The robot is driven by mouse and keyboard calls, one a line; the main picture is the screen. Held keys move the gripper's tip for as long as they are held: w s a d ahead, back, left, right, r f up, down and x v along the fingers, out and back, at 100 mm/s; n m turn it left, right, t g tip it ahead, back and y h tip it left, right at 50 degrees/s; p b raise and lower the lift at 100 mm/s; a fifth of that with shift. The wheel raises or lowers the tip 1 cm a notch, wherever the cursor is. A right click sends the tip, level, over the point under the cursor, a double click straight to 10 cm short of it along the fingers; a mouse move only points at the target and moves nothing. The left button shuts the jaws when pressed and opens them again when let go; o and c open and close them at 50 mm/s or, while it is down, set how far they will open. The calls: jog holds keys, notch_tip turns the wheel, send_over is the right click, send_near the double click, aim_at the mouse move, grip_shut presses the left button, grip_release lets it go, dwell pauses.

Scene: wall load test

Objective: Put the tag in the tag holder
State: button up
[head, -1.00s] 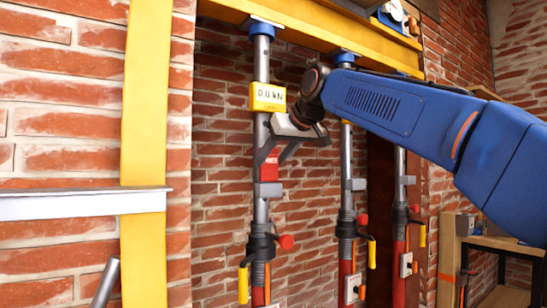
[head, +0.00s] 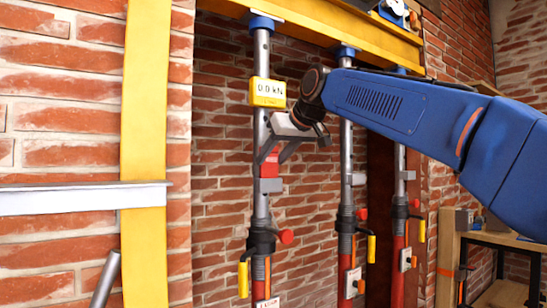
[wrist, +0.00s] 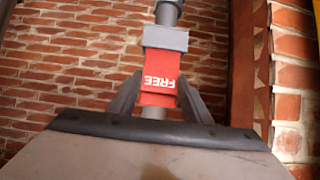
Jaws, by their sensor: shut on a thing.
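The tag is red with white FREE lettering, upside down in the wrist view (wrist: 158,92). My gripper (wrist: 157,98) is shut on it, with dark fingers on both sides. In the head view the tag (head: 270,169) shows as a small red patch at my gripper (head: 275,156), in front of the left prop. The tag holder is a grey block on that prop (head: 271,186), directly below the tag. In the wrist view the holder (wrist: 165,38) meets the tag's far end. I cannot tell how deep the tag sits in it.
The left prop (head: 261,210) carries a yellow display (head: 268,92) reading 0.0 kN, just above my gripper. Two more props (head: 346,200) with grey blocks stand to the right. A yellow beam (head: 320,30) crosses the top. A brick wall (head: 215,150) is close behind.

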jog(key=shift+f, duration=0.75)
jog(key=o, duration=1.1)
jog(key=shift+o, duration=0.7)
jog(key=o, duration=0.4)
jog(key=shift+o, duration=0.2)
jog(key=shift+r, duration=0.1)
notch_tip(320, 180, up, 8)
